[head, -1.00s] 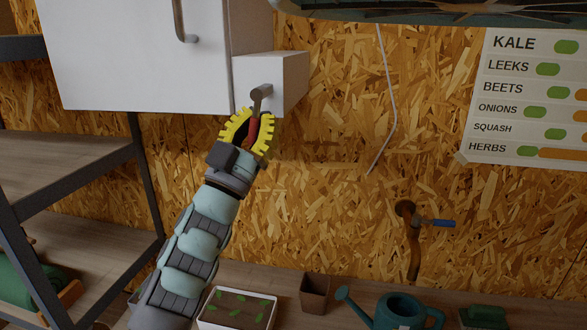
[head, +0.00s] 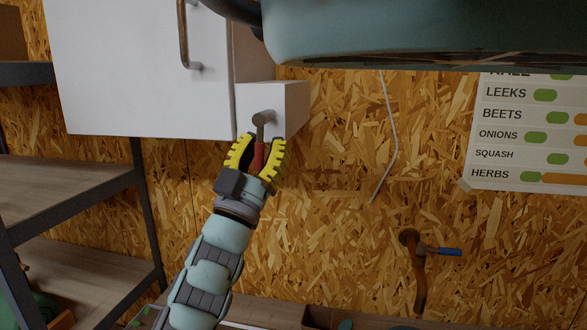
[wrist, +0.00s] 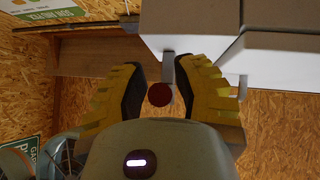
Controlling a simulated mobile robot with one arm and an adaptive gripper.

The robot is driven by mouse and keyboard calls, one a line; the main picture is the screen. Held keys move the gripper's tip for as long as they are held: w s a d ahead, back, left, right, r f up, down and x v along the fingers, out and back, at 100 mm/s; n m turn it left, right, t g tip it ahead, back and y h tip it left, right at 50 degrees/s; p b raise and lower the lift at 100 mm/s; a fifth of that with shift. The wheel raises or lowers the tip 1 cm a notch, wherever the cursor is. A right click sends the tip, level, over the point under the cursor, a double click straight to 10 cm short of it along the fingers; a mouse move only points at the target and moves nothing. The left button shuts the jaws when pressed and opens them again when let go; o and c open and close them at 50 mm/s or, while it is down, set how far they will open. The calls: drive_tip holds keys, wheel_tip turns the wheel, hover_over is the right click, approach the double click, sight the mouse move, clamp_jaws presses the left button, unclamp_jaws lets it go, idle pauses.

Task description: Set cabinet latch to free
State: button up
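The cabinet latch is a grey lever (head: 262,120) with a red grip (head: 259,157), hanging down from a small white box (head: 285,100) beside the white cabinet (head: 150,80). My gripper (head: 262,148) has its yellow ribbed fingers spread on either side of the red grip. In the wrist view the grip's round red end (wrist: 159,94) sits between the open fingers, with gaps on both sides, nearer the left-hand finger than touching either. The lever points nearly straight down. Any markings on the latch box are not visible.
The cabinet door has a metal handle (head: 186,40). A large teal body (head: 410,35) fills the top right. Dark-framed shelves (head: 75,165) stand at left. A pipe tap with a blue lever (head: 445,251) and a planting chart (head: 530,130) are at right.

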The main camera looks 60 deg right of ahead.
drive_tip(key=shift+o, duration=1.2)
drive_tip(key=v, duration=1.2)
